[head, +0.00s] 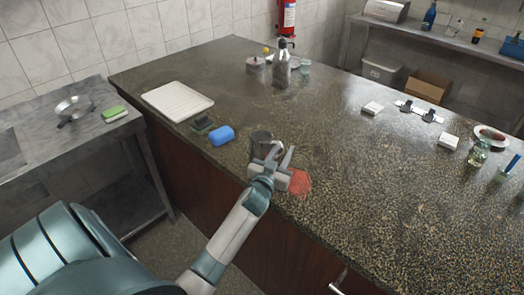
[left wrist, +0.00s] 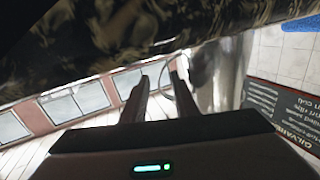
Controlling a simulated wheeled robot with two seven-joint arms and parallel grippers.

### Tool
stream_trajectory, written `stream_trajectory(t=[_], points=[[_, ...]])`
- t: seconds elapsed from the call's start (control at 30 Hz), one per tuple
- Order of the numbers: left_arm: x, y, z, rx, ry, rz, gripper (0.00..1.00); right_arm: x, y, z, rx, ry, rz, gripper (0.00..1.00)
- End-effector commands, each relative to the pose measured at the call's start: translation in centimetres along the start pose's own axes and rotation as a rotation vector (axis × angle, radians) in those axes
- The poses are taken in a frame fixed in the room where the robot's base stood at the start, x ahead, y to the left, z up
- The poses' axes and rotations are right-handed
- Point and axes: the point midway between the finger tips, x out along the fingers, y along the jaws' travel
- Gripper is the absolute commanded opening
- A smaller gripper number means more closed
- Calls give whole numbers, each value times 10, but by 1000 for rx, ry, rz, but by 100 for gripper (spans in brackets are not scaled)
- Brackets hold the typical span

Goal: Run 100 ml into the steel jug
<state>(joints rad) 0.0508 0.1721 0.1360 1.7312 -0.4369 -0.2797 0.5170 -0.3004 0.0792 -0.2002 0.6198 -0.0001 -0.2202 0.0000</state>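The steel jug (head: 261,139) is a small grey metal vessel standing on the speckled counter near its front edge. My left gripper (head: 281,153) is at its near right side, where a pale curved handle shows. The two fingers are spread. In the left wrist view, the left gripper (left wrist: 160,78) shows a gap between its fingers, with a thin curved edge, perhaps the handle, close to them. A blurred shiny surface to the right (left wrist: 206,80) looks like the jug's wall. I cannot tell whether the fingers touch it. My right gripper is in neither view.
A red patch (head: 300,183) lies right of the gripper. A blue object (head: 221,135) and a white ridged tray (head: 177,101) are to the left. Small white blocks (head: 373,108) sit to the right. The middle counter is clear.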

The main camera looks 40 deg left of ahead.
Motion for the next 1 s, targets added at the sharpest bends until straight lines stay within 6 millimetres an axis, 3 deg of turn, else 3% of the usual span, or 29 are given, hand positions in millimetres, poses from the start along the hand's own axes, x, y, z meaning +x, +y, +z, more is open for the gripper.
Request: stream_trajectory(t=[0.07, 0.17, 0.67, 0.87, 1.0], points=[[0, 0, 0, 0, 0, 0, 22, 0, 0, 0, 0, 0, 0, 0], [0, 0, 0, 0, 0, 0, 0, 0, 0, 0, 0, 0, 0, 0], [0, 0, -3, 1, 3, 0, 0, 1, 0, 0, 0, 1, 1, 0], [0, -2, -18, 3, 6, 0, 0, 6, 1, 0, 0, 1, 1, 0], [1, -3, -38, 2, 8, 1, 0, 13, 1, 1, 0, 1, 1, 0]])
